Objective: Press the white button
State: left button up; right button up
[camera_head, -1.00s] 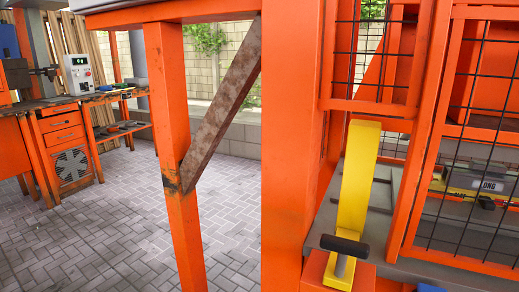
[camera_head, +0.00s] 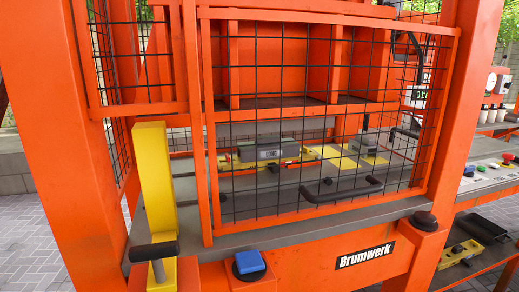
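Several small coloured pieces lie on the grey bench at the far right, among them a blue one (camera_head: 469,171) and a red one (camera_head: 507,157). Pale, whitish pieces sit between them, but they are too small to tell whether one is a white button. On the near orange machine (camera_head: 310,262) I see a large blue button (camera_head: 249,263) at the front left and a black round knob or button (camera_head: 425,219) at the front right. Neither of my grippers is in view.
A yellow lever (camera_head: 155,180) with a black handle stands at the machine's left. A black wire-mesh guard with an orange frame (camera_head: 325,17) covers the machine's bed, with a black handle (camera_head: 342,189) low on it. Paved floor (camera_head: 30,240) shows at the left.

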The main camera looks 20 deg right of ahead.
aim_at(493, 165)
jog(key=z, duration=2.05)
